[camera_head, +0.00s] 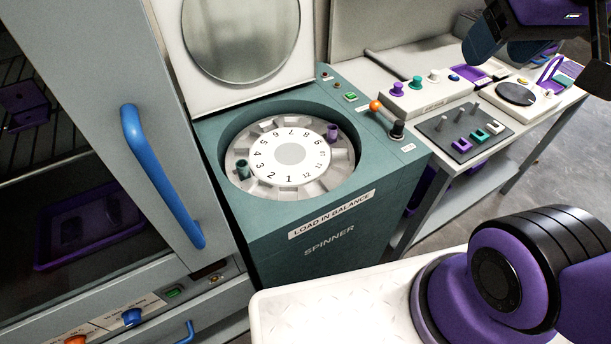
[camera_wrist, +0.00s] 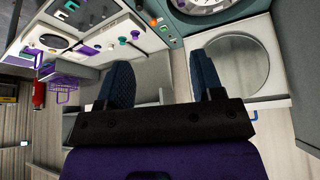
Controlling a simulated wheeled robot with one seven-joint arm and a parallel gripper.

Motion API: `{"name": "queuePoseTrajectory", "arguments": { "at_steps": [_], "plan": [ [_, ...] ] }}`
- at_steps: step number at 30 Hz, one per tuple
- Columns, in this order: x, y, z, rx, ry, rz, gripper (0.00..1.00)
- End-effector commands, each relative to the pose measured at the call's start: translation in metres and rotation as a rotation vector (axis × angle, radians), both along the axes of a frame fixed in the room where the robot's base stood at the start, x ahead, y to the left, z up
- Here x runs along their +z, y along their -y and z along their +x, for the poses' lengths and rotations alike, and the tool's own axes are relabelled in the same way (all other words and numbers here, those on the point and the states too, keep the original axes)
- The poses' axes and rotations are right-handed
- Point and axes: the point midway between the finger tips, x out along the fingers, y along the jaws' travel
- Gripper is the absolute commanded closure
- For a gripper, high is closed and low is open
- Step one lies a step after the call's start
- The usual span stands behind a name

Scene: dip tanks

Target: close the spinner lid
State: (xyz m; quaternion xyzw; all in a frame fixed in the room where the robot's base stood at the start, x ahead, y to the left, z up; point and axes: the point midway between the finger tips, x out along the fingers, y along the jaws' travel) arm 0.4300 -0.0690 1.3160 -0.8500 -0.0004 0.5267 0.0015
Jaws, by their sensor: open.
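The spinner (camera_head: 330,215) is a teal cabinet with a round opening, and its lid (camera_head: 240,35) stands raised at the back. The lid is a white panel with a round grey window; in the wrist view the lid (camera_wrist: 239,65) is at the upper right. Inside the opening is a numbered rotor (camera_head: 289,154) holding a teal tube (camera_head: 243,169) and a purple tube (camera_head: 332,132). My gripper (camera_head: 502,48) is at the upper right, over the side bench, well apart from the lid. Its two dark blue fingers (camera_wrist: 164,70) are spread and nothing shows between them.
A lever with an orange knob (camera_head: 376,106) stands on the spinner's right top. A bench (camera_head: 545,117) to the right carries coloured knobs, a dark rack (camera_head: 462,133) and a round-plate device. A cabinet door with a blue handle (camera_head: 160,175) is close on the left.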

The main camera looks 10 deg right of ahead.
Motion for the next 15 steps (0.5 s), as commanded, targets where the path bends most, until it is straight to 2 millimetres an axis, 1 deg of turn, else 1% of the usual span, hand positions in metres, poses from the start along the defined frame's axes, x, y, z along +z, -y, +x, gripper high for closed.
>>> {"name": "queuePoseTrajectory", "arguments": {
  "at_steps": [1,2,3,8,11,13,15],
  "plan": [
    [0.000,0.000,0.000,0.000,0.000,0.000,0.51],
    [0.000,0.000,0.000,0.000,0.000,0.000,0.58],
    [0.000,0.000,0.000,0.000,0.000,0.000,0.60],
    [0.000,0.000,0.000,0.000,0.000,0.000,0.60],
    [0.004,-0.001,0.003,0.011,-0.003,-0.009,0.60],
    [0.013,-0.004,0.013,0.040,-0.010,-0.031,0.60],
    [0.028,-0.010,0.032,0.094,-0.023,-0.069,0.60]
  ]
}}
